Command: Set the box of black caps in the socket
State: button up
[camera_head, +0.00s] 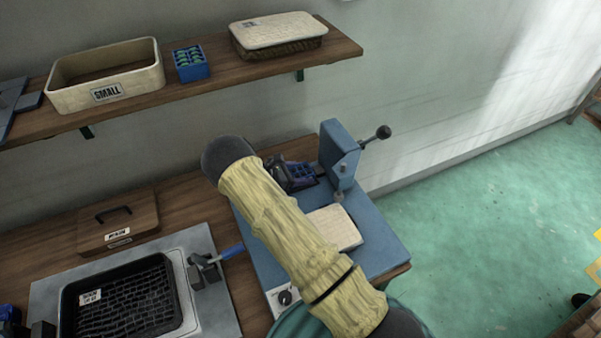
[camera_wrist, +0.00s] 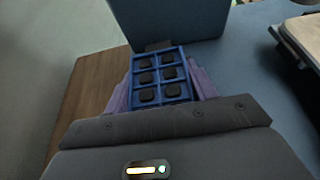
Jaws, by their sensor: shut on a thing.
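The box of black caps (camera_wrist: 160,74) is a small blue divided box with a black cap in each visible cell. My gripper (camera_wrist: 160,92) is shut on it, with a purple finger at each side. In the head view the box (camera_head: 302,171) is just left of the upright blue press (camera_head: 341,155), partly hidden by my gripper (camera_head: 290,174). In the wrist view its far end is close to the blue press body (camera_wrist: 170,18), by a small dark piece. I cannot tell whether it touches the surface below. The socket cannot be made out clearly.
A pale lidded tray (camera_head: 335,226) lies on the blue base plate (camera_head: 385,240). A black-handled lever (camera_head: 375,137) sticks out right of the press. A black tray (camera_head: 125,300) and a blue-handled clamp (camera_head: 213,265) are at left. Above, the shelf (camera_head: 215,85) holds a blue box (camera_head: 191,64).

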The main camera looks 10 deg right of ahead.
jog(key=shift+s+f+b, duration=0.2)
jog(key=shift+f+b, duration=0.15)
jog(key=shift+f, duration=0.15)
jog(key=shift+s+f+b, duration=0.2)
jog(key=shift+f+b, duration=0.1)
jog(key=shift+f, duration=0.15)
dwell(1.3)
jog(key=o, duration=1)
jog(key=shift+a, duration=0.1)
jog(key=shift+o, duration=0.7)
jog(key=v, duration=0.6)
jog(key=r+b+v, duration=0.1)
jog(key=v, duration=0.5)
jog(key=b+v, duration=0.1)
jog(key=v, duration=0.4)
jog(key=shift+w+a+r, duration=0.15)
jog(key=shift+w+r, duration=0.05)
jog(key=shift+r, duration=0.1)
jog(key=shift+w, duration=0.1)
